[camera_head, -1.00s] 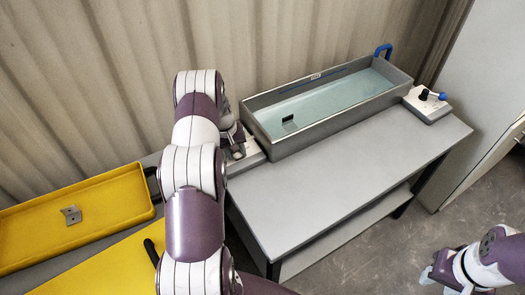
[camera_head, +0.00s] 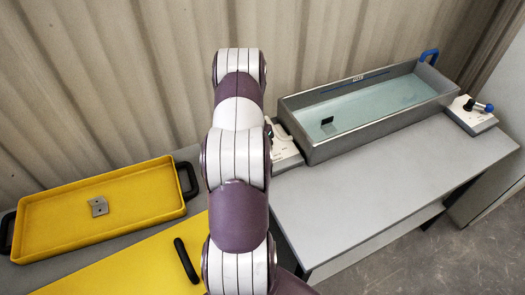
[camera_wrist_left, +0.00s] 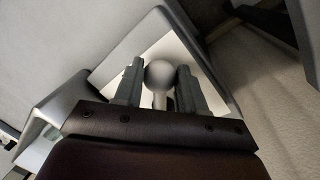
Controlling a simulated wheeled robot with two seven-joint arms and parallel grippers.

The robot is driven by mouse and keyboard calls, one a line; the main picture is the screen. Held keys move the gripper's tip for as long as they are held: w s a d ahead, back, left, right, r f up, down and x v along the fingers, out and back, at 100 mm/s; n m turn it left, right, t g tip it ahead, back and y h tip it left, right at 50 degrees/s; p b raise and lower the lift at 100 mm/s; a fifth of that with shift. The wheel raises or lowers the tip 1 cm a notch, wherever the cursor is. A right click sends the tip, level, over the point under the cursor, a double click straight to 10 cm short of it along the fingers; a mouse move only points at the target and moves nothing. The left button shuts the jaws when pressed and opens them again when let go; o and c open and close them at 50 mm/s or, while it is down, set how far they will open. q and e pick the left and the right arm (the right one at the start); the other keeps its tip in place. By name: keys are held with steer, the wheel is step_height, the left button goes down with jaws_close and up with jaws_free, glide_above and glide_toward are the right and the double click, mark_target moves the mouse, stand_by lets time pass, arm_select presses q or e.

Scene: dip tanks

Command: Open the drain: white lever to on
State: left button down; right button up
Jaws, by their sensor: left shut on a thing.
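The white lever (camera_wrist_left: 160,75) has a round pale knob on a short stem and rises from a white plate (camera_wrist_left: 178,48) in the left wrist view. My left gripper (camera_wrist_left: 159,78) is shut on the lever, one grey finger on each side of the knob. In the head view my left arm hides the gripper and most of the lever. The lever's white base box (camera_head: 286,152) shows at the left end of the tank (camera_head: 318,151). I cannot read the lever's on or off marking. My right gripper is out of view.
The grey tank holds clear liquid with a small dark piece in it. A second control box (camera_head: 473,118) with a blue-tipped lever (camera_head: 486,107) stands at the tank's right end. A yellow tray (camera_head: 150,205) with a metal bracket (camera_head: 98,206) lies left. The grey tabletop (camera_head: 390,180) is clear.

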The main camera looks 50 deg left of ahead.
arm_select(q)
steer(key=shift+w+a+r, duration=0.1)
steer(key=c, duration=1)
jaws_free()
steer(key=shift+o, duration=0.3)
step_height(320, 180, up, 12)
steer(key=s+a, duration=0.1)
steer(key=a, duration=0.1)
steer(key=shift+a+r+p, duration=0.2)
steer(key=shift+p, duration=0.2)
steer(key=shift+f, duration=0.1)
